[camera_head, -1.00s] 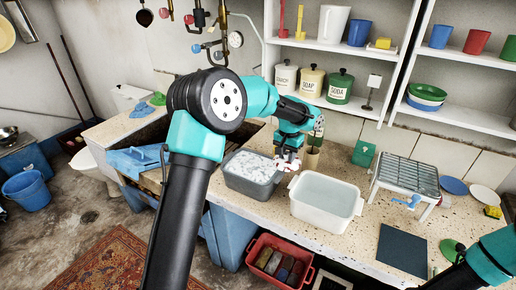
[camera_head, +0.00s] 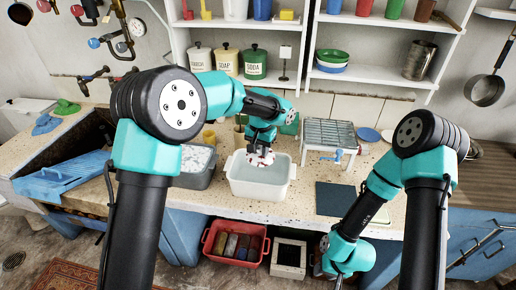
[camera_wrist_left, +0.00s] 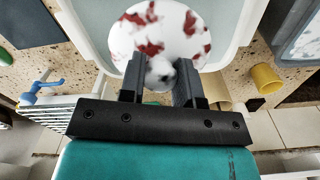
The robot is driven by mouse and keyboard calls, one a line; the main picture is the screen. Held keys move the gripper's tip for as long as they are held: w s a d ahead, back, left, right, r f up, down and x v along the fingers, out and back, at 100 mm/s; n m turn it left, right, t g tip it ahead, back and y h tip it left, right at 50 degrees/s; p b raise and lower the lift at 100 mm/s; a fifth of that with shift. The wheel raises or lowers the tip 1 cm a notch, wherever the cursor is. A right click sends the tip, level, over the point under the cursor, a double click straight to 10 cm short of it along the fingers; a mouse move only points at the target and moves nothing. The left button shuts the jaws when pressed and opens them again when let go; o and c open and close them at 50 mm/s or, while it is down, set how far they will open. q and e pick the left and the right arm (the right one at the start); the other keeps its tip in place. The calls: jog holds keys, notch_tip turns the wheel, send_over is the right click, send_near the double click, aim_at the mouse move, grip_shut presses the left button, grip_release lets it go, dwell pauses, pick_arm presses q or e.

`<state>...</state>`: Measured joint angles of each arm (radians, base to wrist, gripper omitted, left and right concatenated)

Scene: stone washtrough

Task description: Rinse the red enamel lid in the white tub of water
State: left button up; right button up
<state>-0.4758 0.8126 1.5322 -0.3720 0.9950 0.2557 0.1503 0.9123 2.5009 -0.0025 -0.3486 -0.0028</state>
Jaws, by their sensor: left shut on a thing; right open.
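The lid (camera_wrist_left: 150,28) looks mostly white with red patches, as if covered in suds. My left gripper (camera_head: 262,150) is shut on the lid's knob (camera_wrist_left: 161,70). It holds the lid above the white tub (camera_head: 245,188), which also shows around the lid in the left wrist view (camera_wrist_left: 240,45). The tub stands on the counter with clear water (camera_head: 262,172) in it. In the head view the lid (camera_head: 260,160) is small and partly hidden by the gripper. My right gripper (camera_head: 319,266) is low by the counter's front edge, empty and mostly hidden.
A grey tub with suds (camera_head: 195,178) stands left of the white tub, partly behind my left arm. A wire rack with a blue tap (camera_head: 330,133) and a dark mat (camera_head: 340,198) are to the right. Shelves (camera_head: 290,88) and canisters stand behind. A red crate (camera_head: 235,245) is below.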

pick_arm(q)
jog(key=shift+f, duration=0.1)
jog(key=shift+f, duration=4.4)
jog(key=shift+r, duration=3.55)
jog(key=shift+r, duration=0.1)
jog(key=shift+r, duration=1.9)
